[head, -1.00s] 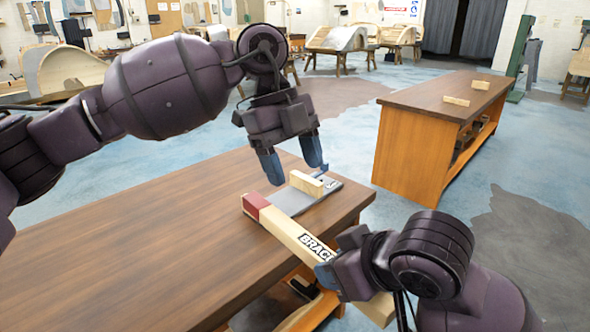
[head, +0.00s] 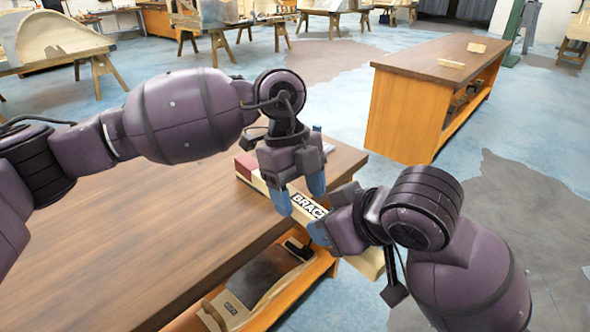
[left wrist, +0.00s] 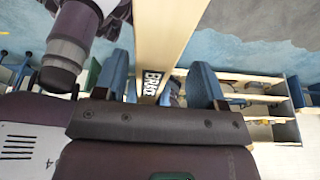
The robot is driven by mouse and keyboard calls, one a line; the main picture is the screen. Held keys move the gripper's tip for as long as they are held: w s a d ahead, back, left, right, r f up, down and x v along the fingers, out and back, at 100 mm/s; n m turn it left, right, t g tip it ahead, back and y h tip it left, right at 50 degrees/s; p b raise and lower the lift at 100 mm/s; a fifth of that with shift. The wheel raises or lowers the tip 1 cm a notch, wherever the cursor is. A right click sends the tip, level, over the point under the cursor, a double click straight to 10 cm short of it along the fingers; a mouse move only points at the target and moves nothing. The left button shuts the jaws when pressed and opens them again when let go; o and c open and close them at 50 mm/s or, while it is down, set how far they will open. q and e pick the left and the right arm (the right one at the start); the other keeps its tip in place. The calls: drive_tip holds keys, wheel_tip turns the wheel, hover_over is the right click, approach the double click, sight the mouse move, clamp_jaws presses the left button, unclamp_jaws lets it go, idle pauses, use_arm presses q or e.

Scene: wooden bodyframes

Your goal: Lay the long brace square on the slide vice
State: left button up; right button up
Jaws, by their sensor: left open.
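The long brace (head: 353,256) is a pale wooden bar with a red end and a "BRACE" label. It lies slantwise across the table's right edge, its near end sticking out past the edge. My left gripper (head: 299,193) is open over the brace beside the label. In the left wrist view the brace (left wrist: 166,35) runs between the two spread blue fingers (left wrist: 162,85). My right gripper (head: 321,234) is at the brace's nearer part and looks shut on it; its far finger is hidden. The slide vice is mostly hidden behind my left gripper.
The table (head: 150,240) is clear to the left. A wooden tool (head: 262,280) lies on its lower shelf. A second bench (head: 425,75) with two small wood blocks stands behind right, with open floor between.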

use_arm(q)
drive_tip(key=shift+s+d+f, duration=0.1)
drive_tip(key=shift+s+f, duration=0.05)
drive_tip(key=shift+f, duration=0.45)
drive_tip(key=shift+c, duration=0.3)
drive_tip(key=c, duration=1)
clamp_jaws()
use_arm(e)
drive_tip(key=o, duration=0.6)
drive_tip(key=shift+s, duration=0.1)
drive_tip(key=o, duration=0.5)
drive_tip(key=shift+r, duration=0.1)
